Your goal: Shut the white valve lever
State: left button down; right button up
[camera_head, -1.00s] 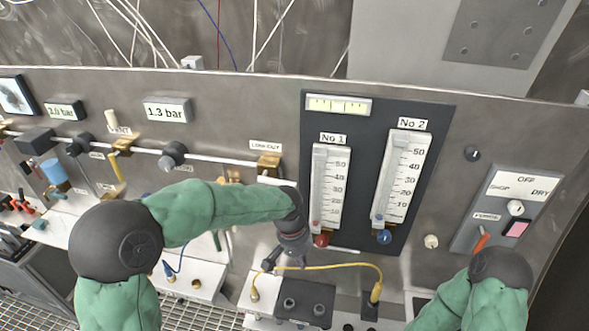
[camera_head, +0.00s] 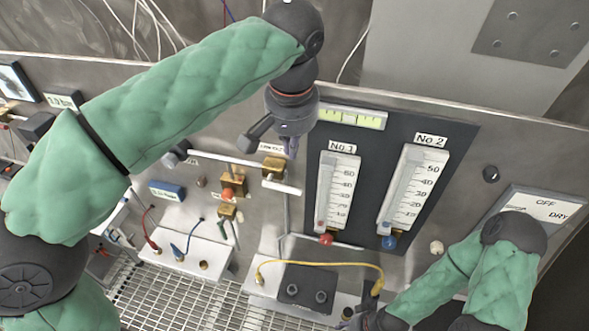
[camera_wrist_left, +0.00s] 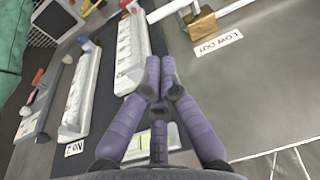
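The white valve lever (camera_head: 286,188) sits under a brass valve body (camera_head: 273,167) at the right end of a white pipe, below the "LOW OUT" label. It points right, roughly in line with the pipe. In the left wrist view the lever (camera_wrist_left: 172,9) shows at the top edge beside the brass body (camera_wrist_left: 203,25). My left gripper (camera_head: 291,150) is just above the lever's right part in the head view, apart from it in the wrist view. Its purple fingertips (camera_wrist_left: 160,66) are together with nothing between them. My right gripper (camera_head: 366,318) is partly cut off at the bottom edge; its fingers are unclear.
Gauges No 1 (camera_head: 338,190) and No 2 (camera_head: 412,190) stand on a dark panel right of the lever. A yellow cable (camera_head: 320,264) loops below, over a dark block (camera_head: 306,288). A red-and-brass valve (camera_head: 233,182) is to the left. A floor grating (camera_head: 170,300) lies lower left.

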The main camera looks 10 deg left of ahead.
pick_arm(q)
send_near(292, 189)
jog(key=x, duration=0.7)
dwell(0.5)
